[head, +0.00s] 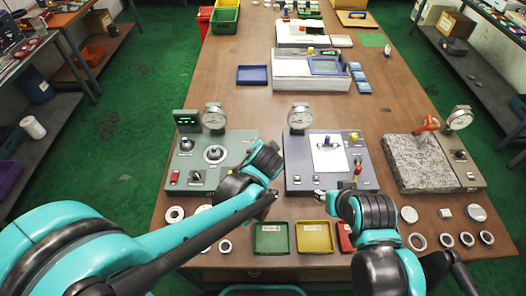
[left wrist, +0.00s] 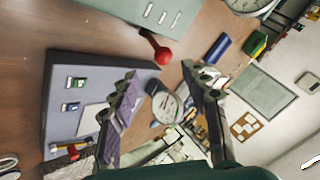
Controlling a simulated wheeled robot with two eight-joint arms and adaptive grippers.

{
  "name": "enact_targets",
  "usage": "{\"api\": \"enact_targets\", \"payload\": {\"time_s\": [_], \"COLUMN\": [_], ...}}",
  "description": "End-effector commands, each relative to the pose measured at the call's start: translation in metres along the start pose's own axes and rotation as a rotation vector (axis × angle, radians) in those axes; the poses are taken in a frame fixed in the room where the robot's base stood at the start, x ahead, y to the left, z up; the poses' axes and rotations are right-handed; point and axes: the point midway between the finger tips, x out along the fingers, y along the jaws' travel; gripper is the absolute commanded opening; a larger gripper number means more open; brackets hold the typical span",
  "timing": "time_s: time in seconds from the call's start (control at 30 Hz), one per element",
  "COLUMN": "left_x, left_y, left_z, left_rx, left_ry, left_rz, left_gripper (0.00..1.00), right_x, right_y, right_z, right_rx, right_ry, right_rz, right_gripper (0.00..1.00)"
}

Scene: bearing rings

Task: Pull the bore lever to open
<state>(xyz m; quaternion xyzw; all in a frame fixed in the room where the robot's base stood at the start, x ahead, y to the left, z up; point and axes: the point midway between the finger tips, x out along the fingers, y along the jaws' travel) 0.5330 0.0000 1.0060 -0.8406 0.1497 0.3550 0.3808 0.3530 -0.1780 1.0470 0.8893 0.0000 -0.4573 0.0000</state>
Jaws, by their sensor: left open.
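A lever with a red ball knob (left wrist: 162,54) and dark stem stands at the edge of the grey-green station; no label shows that it is the bore lever. My left gripper (left wrist: 160,82) is open, and the knob lies ahead of the gap between its fingers, apart from them. In the head view my left gripper (head: 268,156) is over the right side of the grey-green station (head: 228,178) and hides that knob.
Dial gauges (head: 213,117) stand behind the stations. At right is a granite block (head: 420,165) with an orange handle (head: 428,123). Green (head: 271,238), yellow (head: 314,237) and red trays lie in front, with several rings (head: 417,241) beside them.

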Motion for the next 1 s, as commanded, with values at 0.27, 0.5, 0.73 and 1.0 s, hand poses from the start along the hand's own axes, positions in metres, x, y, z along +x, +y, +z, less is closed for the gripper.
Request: {"api": "enact_targets", "payload": {"time_s": [0.27, 0.5, 0.73, 1.0], "left_x": [-0.035, -0.041, -0.041, -0.044], "left_y": [0.001, 0.001, 0.001, -0.005], "left_z": [0.000, 0.000, 0.000, 0.007], "left_rx": [0.001, 0.000, 0.000, -0.025], "left_ry": [0.001, 0.000, 0.000, -0.008], "left_rz": [0.002, 0.001, 0.001, 0.004], "left_gripper": [0.47, 0.47, 0.47, 0.47], "right_x": [0.000, 0.000, 0.000, 0.000], "right_y": [0.000, 0.000, 0.000, 0.000], "right_z": [0.000, 0.000, 0.000, 0.000], "right_rx": [0.000, 0.000, 0.000, 0.000], "right_ry": [0.000, 0.000, 0.000, 0.000], "right_rz": [0.000, 0.000, 0.000, 0.000], "right_gripper": [0.40, 0.40, 0.40, 0.40]}}
